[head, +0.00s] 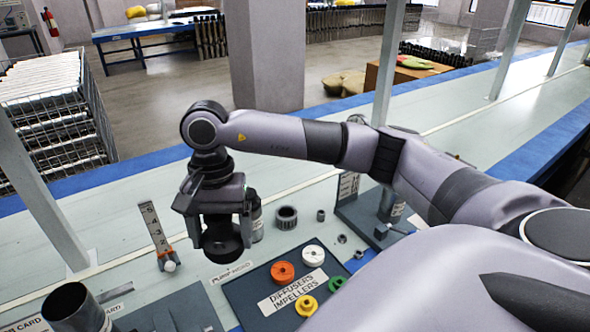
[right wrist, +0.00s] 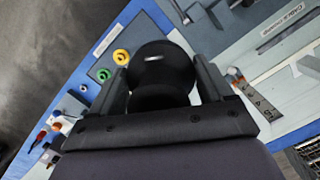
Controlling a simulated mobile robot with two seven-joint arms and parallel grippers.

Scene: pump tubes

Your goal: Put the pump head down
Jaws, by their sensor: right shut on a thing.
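The black round pump head (head: 222,243) is held in my right gripper (head: 215,215), above the table in the head view. It fills the middle of the right wrist view (right wrist: 160,75), between the two fingers of my right gripper (right wrist: 161,92). The gripper points down and is shut on it. A "PUMP HEAD" label (head: 232,272) lies on the table just below and right of the held pump head. The table surface directly under the pump head is partly hidden by it. My left gripper is in neither view.
A dark board marked "DIFFUSERS IMPELLERS" (head: 262,312) holds orange, white, yellow and green discs right of the label. A grey ring (head: 286,217) stands behind it. A numbered strip (head: 155,228) stands left of the gripper. A dark-mouthed metal tube (head: 75,308) stands at front left.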

